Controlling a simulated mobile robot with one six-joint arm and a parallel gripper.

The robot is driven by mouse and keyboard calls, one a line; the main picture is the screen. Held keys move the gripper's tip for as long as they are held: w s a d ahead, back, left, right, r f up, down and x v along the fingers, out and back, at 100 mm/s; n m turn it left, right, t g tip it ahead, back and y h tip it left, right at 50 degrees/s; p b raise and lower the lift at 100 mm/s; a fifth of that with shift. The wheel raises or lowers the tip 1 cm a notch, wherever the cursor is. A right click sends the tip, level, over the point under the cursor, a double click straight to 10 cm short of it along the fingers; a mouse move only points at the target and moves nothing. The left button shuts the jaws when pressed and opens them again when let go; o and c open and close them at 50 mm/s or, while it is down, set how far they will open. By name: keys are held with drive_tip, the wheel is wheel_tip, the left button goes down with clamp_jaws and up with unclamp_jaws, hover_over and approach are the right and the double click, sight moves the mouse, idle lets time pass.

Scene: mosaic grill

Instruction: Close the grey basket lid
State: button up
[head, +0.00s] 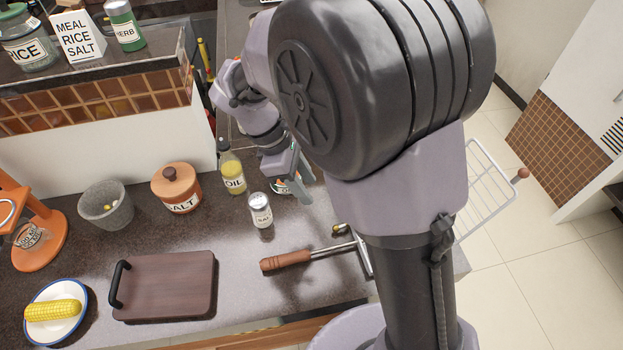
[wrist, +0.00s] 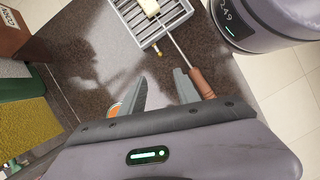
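A wire-grid panel (head: 487,190) with a small brown knob shows right of my arm in the head view; it appears raised, and looks like the open lid. A brown wooden handle (head: 286,260) on a metal rod runs to the grey basket (head: 364,252), mostly hidden behind my arm. In the wrist view the slatted grey basket (wrist: 178,18) has a pale piece (wrist: 149,6) on it, and the handle (wrist: 202,84) points toward my gripper. My gripper (wrist: 162,78) has its fingers apart with nothing between them. In the head view my gripper (head: 290,186) is beyond the salt shaker.
A salt shaker (head: 260,210) and oil bottle (head: 232,170) stand close to my gripper. A salt pot (head: 177,184), grey mortar (head: 105,206), dark wooden board (head: 170,285) and corn plate (head: 74,328) are left. Bare counter (head: 240,300) lies right of the board.

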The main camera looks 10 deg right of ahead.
sight(335, 227)
drive_tip(key=b+x, duration=0.6)
drive_tip(key=x, duration=1)
drive_tip(key=shift+f, duration=0.2)
clamp_jaws()
idle(0.4)
